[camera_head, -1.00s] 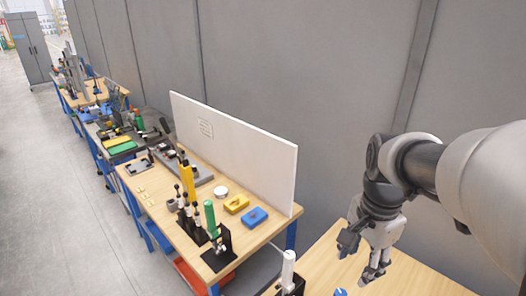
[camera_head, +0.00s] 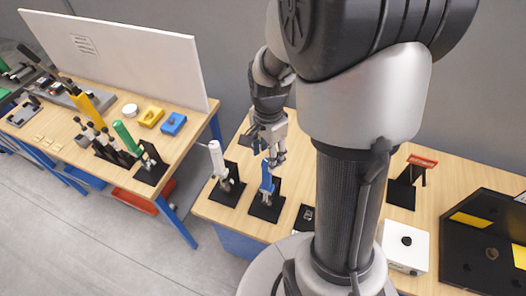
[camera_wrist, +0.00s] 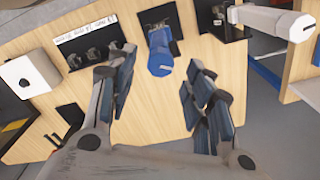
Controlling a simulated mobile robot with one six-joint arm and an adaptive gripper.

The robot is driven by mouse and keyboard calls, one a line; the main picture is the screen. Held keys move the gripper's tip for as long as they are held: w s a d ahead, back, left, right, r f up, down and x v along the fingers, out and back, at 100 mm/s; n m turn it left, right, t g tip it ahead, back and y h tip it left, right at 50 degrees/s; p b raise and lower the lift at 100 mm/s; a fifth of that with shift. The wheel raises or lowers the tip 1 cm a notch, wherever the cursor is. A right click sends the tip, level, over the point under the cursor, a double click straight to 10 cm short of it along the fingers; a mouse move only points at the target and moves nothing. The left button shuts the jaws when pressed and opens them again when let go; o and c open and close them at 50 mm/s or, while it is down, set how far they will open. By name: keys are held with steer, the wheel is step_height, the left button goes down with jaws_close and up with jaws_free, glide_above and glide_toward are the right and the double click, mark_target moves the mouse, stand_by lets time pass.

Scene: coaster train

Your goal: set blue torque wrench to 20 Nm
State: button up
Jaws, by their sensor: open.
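The blue torque wrench (camera_head: 266,178) stands upright in a black holder (camera_head: 267,207) on the near wooden table. In the wrist view the blue wrench (camera_wrist: 160,58) shows end-on, ahead of the fingers and a little left of the middle between them. My gripper (camera_head: 269,153) hangs just above and behind the blue handle in the head view. In the wrist view my gripper's fingers (camera_wrist: 160,98) are spread apart with only bare tabletop between them. No scale marking on the wrench can be read.
A white-handled wrench (camera_head: 217,160) stands in its own holder beside the blue one. A small black holder (camera_head: 306,217), a white box (camera_head: 405,247) and a black case (camera_head: 485,240) lie on the same table. A second table holds a green-handled tool (camera_head: 126,138) and a white panel (camera_head: 120,55).

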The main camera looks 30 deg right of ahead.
mark_target(267, 164)
steer(key=shift+f, duration=1.6)
steer(key=c, duration=1)
